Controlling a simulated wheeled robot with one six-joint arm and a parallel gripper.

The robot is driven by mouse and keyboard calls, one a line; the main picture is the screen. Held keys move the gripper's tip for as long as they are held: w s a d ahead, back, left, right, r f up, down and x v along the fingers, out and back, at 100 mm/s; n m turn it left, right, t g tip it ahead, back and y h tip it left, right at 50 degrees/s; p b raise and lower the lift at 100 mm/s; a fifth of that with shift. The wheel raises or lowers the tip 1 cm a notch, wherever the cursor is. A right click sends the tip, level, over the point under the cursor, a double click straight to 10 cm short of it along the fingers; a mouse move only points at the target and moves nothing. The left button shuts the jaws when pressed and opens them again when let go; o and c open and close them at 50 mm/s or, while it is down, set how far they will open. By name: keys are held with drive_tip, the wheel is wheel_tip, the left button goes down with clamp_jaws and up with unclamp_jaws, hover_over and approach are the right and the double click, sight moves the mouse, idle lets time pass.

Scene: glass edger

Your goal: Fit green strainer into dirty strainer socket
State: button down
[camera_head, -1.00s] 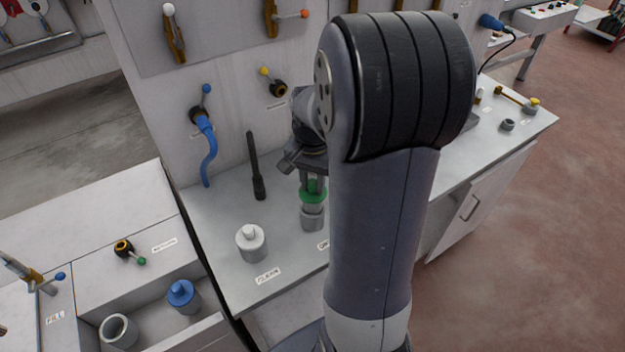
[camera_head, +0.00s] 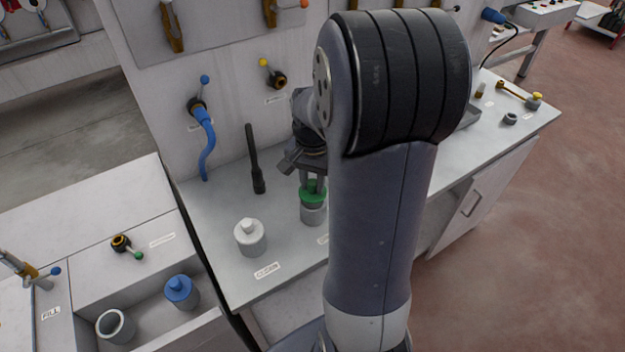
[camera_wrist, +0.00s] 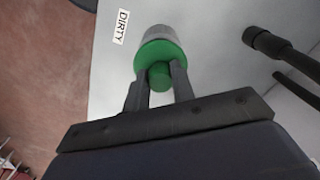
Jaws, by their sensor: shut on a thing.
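The green strainer (camera_head: 313,195) sits at the mouth of the grey dirty strainer socket (camera_head: 313,215) on the worktop. The flange appears to rest on or very near the socket rim; the strainer's lower part is hidden.
A white-capped socket (camera_head: 250,238) stands to the left behind a label. A black rod-like tool (camera_head: 255,160) and a blue hose (camera_head: 207,145) are at the back wall. A blue-topped cup (camera_head: 181,292) and an empty grey cup (camera_head: 115,326) stand at lower left.

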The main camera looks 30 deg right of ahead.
drive_tip(key=shift+f+b, duration=1.05)
drive_tip(key=shift+f, duration=0.5)
drive_tip(key=c, duration=1.1)
unclamp_jaws()
drive_tip(key=shift+r, duration=0.15)
wheel_tip(320, 180, up, 11)
drive_tip(key=shift+f, duration=0.15)
drive_tip(key=shift+f, duration=0.15)
wheel_tip(320, 180, down, 11)
drive_tip(key=shift+r, duration=0.2)
drive_tip(key=shift+r+p, duration=0.4)
drive_tip(key=shift+r, duration=0.25)
